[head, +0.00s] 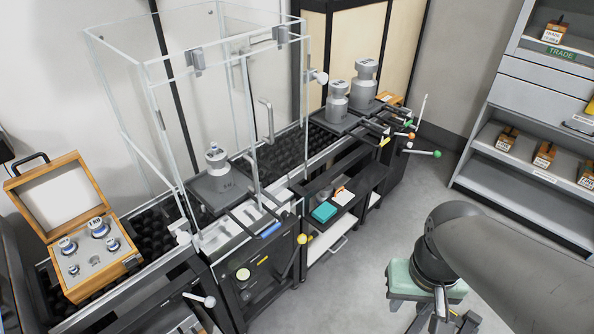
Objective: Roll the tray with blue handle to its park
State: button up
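The tray with the blue handle is a dark flat tray (207,197) on the balance, at the open front of the glass enclosure. Its blue handle (268,231) sticks out toward the front, over the rail edge. A knobbed metal weight (216,160) stands upright on the tray. My arm reaches in from the lower right, well away from the tray. I cannot make out my gripper's fingers; the end of the arm is not clearly visible. I cannot tell which spot is the tray's park.
The glass enclosure (152,105) stands around the balance. Black roller track (277,152) runs right to trays with large weights (365,78). A wooden weight box (131,262) lies open at left. A mint-topped object (400,279) is below my arm. The middle floor (350,285) is clear.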

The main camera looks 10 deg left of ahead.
jog(key=w+a+f+n+t+y+b, duration=0.1)
jog(key=w+a+f+n+t+b, duration=0.1)
jog(key=w+f+n+t+b, duration=0.5)
jog(key=w+a+f+n+t+b, duration=0.1)
jog(key=w+f+n+t+b, duration=0.2)
jog(key=w+f+n+b, duration=0.65)
jog(key=n+g+y+b, duration=0.2)
jog(key=n+y+b, duration=1)
jog(key=b, duration=0.2)
send_near(270, 229)
jog(key=shift+t, duration=0.3)
jog(key=b+x, duration=0.1)
jog(key=x, duration=0.2)
jog(key=b+x, duration=0.1)
jog(key=x, duration=0.2)
jog(key=f+b+x, duration=0.1)
jog(key=x, duration=0.3)
jog(key=shift+s, duration=0.2)
jog(key=shift+c, duration=0.3)
grip_shut()
